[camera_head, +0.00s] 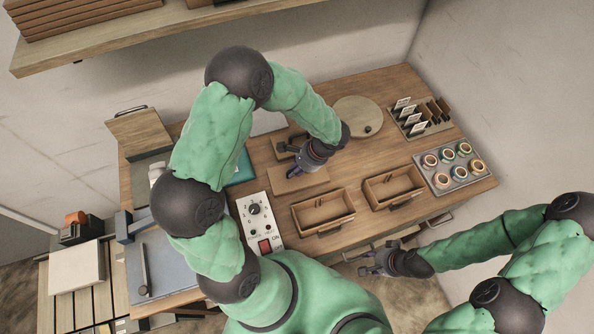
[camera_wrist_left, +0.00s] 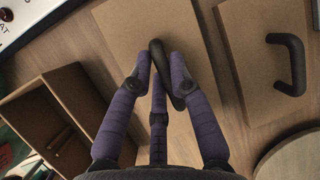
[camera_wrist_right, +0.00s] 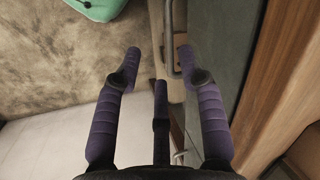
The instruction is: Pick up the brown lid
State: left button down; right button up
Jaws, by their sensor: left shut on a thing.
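A brown lid (camera_head: 303,184), a flat rectangular board with a dark handle, is under my left gripper (camera_head: 293,163) in the head view. In the left wrist view the lid (camera_wrist_left: 142,22) lies ahead of the fingers. My left gripper is shut on its dark handle (camera_wrist_left: 158,58), between the purple fingers. I cannot tell whether the lid is clear of the table. A second brown lid (camera_wrist_left: 262,40) with a black handle lies beside it; the arm partly hides it in the head view. My right gripper (camera_head: 372,263) is open and empty, off the table's front edge.
Two open brown boxes (camera_head: 322,226) (camera_head: 370,187) stand at the table's front. A round wooden board (camera_head: 350,113) lies behind. A cup tray (camera_head: 459,183) and card rack (camera_head: 412,132) are at the right. A control panel (camera_head: 245,209) is left of the boxes.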

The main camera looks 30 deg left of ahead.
pick_arm(q)
notch_tip(320, 180, up, 3)
jog(key=shift+s+d+f, duration=0.1)
jog(key=shift+f, duration=0.1)
jog(key=s+d+r+p, duration=0.2)
jog(key=s+d+r, duration=0.7)
jog(key=s, duration=0.1)
jog(key=shift+s+r, duration=0.15)
jog(key=shift+s, duration=0.1)
pick_arm(e)
notch_tip(320, 180, up, 2)
pick_arm(q)
jog(key=shift+w+a, duration=0.1)
jog(key=shift+a, duration=0.05)
